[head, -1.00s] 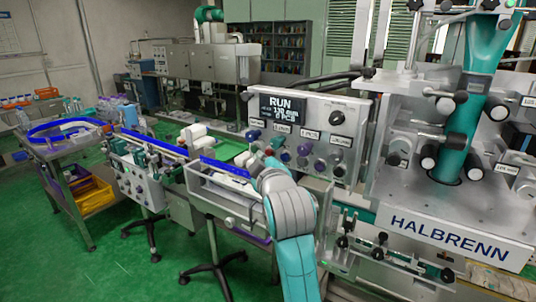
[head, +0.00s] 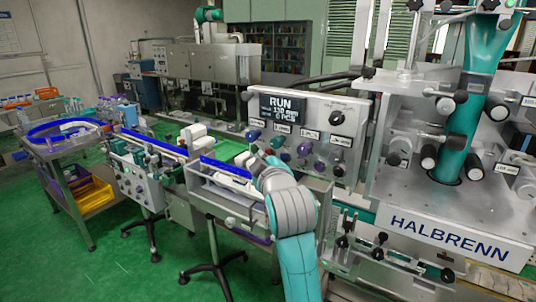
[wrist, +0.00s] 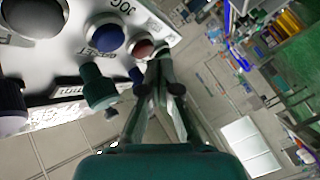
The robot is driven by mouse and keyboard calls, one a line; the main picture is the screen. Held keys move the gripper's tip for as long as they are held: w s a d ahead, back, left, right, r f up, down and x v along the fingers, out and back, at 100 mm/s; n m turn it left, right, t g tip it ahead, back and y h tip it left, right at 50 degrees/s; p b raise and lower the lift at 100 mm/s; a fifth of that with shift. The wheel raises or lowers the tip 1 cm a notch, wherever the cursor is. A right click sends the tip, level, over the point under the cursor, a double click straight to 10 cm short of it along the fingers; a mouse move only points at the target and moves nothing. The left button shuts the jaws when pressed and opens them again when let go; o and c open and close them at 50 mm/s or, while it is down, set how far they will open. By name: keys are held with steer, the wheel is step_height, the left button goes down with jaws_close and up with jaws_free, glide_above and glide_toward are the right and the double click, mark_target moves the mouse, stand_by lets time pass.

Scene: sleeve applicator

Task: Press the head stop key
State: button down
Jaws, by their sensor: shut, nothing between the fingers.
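The control panel (head: 312,118) carries several coloured keys and knobs under small labels. The labels are too small or cut off for me to tell which key is the head stop. In the wrist view, a red key (wrist: 143,49) sits beside a blue key (wrist: 107,39), with a green knob (wrist: 98,86) below. My gripper (wrist: 162,57) is shut and empty, with its fingertips close beside the red key. I cannot tell whether they touch it. In the head view my gripper (head: 257,153) is at the panel's lower left, partly hidden by my arm.
The panel's display (head: 282,108) reads RUN. A grey tray with a blue rail (head: 226,168) stands just left of my arm. The HALBRENN machine (head: 448,232) fills the right side. Other knobs (head: 320,166) crowd the panel to the right of my gripper.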

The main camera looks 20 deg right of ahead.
steer(key=shift+w+d, duration=0.4)
steer(key=shift+d, duration=0.15)
stand_by(0.9)
steer(key=shift+s+a, duration=0.55)
steer(key=shift+a, duration=0.15)
stand_by(0.4)
steer(key=s+a, duration=0.1)
steer(key=a, duration=0.1)
steer(key=s+a, duration=0.2)
stand_by(0.4)
stand_by(0.6)
